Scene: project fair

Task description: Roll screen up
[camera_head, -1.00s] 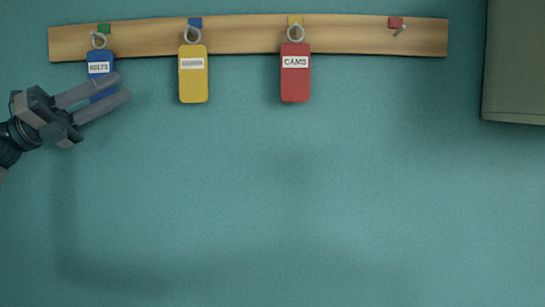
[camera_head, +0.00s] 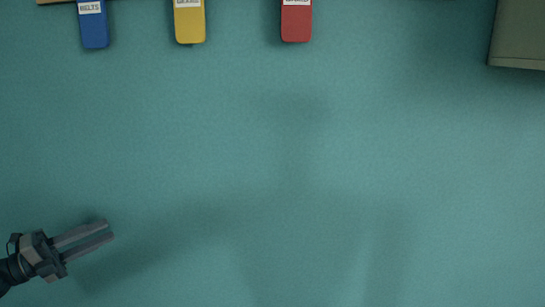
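No screen can be made out in the head view. My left gripper (camera_head: 108,230) is low at the left edge, in front of the plain teal surface. Its two grey fingers point right and slightly up, with a narrow gap and nothing between them. It is well below a blue tag (camera_head: 93,28) marked BELTS and apart from it. My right gripper is not in view.
A yellow tag (camera_head: 189,25) and a red tag (camera_head: 297,22) hang along the top edge, their upper parts cut off. An olive-green flat-faced object (camera_head: 520,35) fills the upper right corner. The middle of the teal surface (camera_head: 300,170) is clear, with soft shadows.

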